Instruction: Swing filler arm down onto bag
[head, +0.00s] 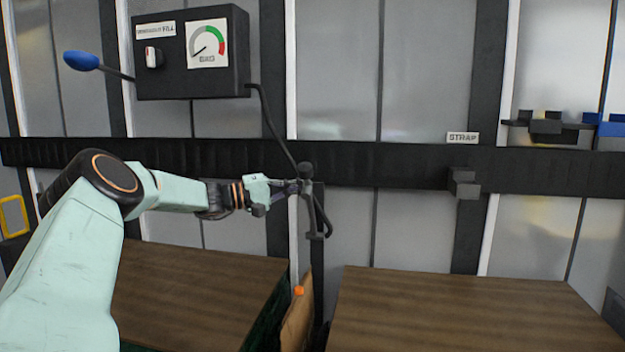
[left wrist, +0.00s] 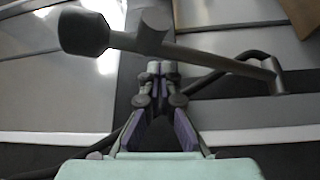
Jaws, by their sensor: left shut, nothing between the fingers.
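The dark filler arm (head: 308,205) stands roughly upright against the wall in the head view, with a knob at its top and a bracket at its lower end. In the left wrist view the filler arm (left wrist: 210,60) runs across the picture, with a thick dark end at left. My left gripper (head: 296,188) is shut and empty beside the arm's upper part. Its closed fingertips (left wrist: 162,70) lie close to the bar in the wrist view; I cannot tell whether they touch. The brown bag (head: 298,322) stands in the gap between two wooden-topped loads, partly hidden. My right gripper is out of view.
A black control box (head: 192,52) with gauge, switch and blue-knobbed lever (head: 82,61) hangs at upper left. A black hose (head: 270,120) runs from it. Wooden tops (head: 190,290) (head: 450,310) flank the gap. A black rail (head: 400,166) crosses the wall.

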